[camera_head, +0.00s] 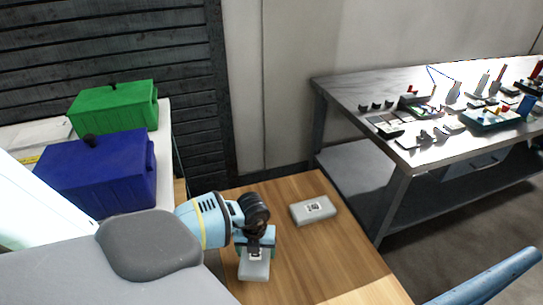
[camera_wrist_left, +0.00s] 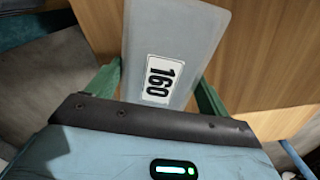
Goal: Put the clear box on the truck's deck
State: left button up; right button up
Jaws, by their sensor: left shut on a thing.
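My left gripper (camera_head: 257,248) points down over the wooden surface (camera_head: 310,260) and is shut on a pale grey box (camera_head: 254,271). In the left wrist view the box (camera_wrist_left: 185,35) sits between the two green fingers, with a white label reading 160 facing the camera. I cannot tell whether its underside touches the wood. A second flat grey box (camera_head: 313,210) with a printed label lies on the wood to the right of my gripper. I cannot clearly identify the truck's deck. My right gripper is out of view.
A blue bar (camera_head: 485,278) rises at lower right. A blue box (camera_head: 98,175) and a green box (camera_head: 115,107) stand on the left. A metal table (camera_head: 350,90) with several small parts stands at back right. Bare wood lies in front of the second grey box.

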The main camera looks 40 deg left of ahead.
pick_arm(q)
jog(key=w+b, duration=0.1)
jog(key=w+a+b, duration=0.1)
jog(key=w+f+b, duration=0.1)
jog(key=w, duration=0.1)
jog(key=shift+w+a, duration=0.1)
jog(key=shift+a, duration=0.25)
jog(key=shift+w+a+r, duration=0.1)
jog(key=shift+w+a, duration=0.05)
jog(key=shift+w, duration=0.35)
jog(key=shift+w+r, duration=0.1)
jog(key=shift+r, duration=0.1)
jog(key=shift+w+a+f+b, duration=0.15)
jog(key=shift+w+b, duration=0.15)
jog(key=shift+b, duration=0.3)
notch_tip(320, 180, down, 3)
jog(key=b, duration=0.2)
jog(key=shift+b, duration=0.35)
jog(key=shift+f, duration=0.25)
jog(key=shift+w, duration=0.1)
jog(key=shift+b, duration=0.3)
jog(key=o, duration=1)
jog(key=shift+o, duration=0.2)
